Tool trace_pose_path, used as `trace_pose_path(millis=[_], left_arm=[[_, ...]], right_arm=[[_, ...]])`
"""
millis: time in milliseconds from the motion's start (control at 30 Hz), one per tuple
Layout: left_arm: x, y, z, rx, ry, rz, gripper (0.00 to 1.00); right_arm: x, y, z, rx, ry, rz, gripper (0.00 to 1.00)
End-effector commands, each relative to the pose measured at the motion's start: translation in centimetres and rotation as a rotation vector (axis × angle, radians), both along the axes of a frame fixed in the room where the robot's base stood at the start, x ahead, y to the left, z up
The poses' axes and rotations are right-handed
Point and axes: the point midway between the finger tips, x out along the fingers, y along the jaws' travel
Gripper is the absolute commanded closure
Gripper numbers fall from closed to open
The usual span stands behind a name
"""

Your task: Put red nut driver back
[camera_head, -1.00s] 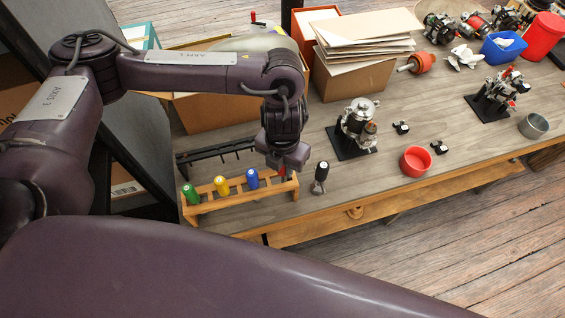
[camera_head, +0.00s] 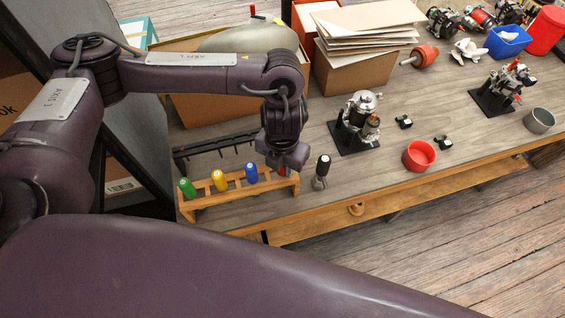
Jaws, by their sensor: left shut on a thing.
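The wooden rack (camera_head: 230,197) stands at the near left of the bench. Green (camera_head: 187,187), yellow (camera_head: 219,181) and blue (camera_head: 252,172) handled drivers stand upright in it. My left gripper (camera_head: 284,166) points down at the rack's right end, just right of the blue driver. It is shut on the red nut driver (camera_head: 283,171), of which only a little red shows below the fingers. The rest of the driver is hidden by the gripper, so I cannot tell how deep it sits in its slot. My right gripper is not in view.
A black-handled tool (camera_head: 322,167) stands just right of the rack. A black rail (camera_head: 212,146) lies behind the rack. Further right are an alternator on a black stand (camera_head: 357,118), a red bowl (camera_head: 419,155) and a metal cup (camera_head: 539,121). Cardboard boxes fill the back.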

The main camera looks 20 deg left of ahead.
Motion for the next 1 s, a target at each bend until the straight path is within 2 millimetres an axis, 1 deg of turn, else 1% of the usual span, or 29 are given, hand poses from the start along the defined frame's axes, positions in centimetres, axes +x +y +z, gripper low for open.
trace_pose_path(millis=[100, 133, 300, 333, 567, 667, 767, 900, 1000], left_arm=[[0.0, 0.0, 0.1, 0.000, -0.001, 0.000, 0.97], [0.0, 0.0, 0.1, 0.000, -0.001, 0.000, 0.73], [0.0, 0.0, 0.1, 0.000, -0.001, 0.000, 0.51], [0.0, 0.0, 0.1, 0.000, -0.001, 0.000, 0.49], [0.0, 0.0, 0.1, 0.000, -0.001, 0.000, 0.49], [0.1, 0.0, 0.6, -0.001, -0.003, -0.001, 0.49], [0.2, 0.0, 1.9, -0.001, -0.006, -0.002, 0.49], [0.2, 0.0, 4.4, 0.000, -0.007, -0.002, 0.49], [0.2, 0.0, 5.8, 0.001, -0.006, -0.001, 0.49]], right_arm=[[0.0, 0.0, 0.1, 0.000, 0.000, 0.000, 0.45], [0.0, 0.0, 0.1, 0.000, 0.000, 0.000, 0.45], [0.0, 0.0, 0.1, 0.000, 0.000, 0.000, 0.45], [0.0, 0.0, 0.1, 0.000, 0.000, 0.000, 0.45], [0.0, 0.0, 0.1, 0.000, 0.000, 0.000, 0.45], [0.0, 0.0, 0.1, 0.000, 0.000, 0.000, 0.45], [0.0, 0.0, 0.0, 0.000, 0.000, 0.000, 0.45], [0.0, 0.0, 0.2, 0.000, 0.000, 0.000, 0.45], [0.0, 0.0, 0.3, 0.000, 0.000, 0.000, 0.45]])
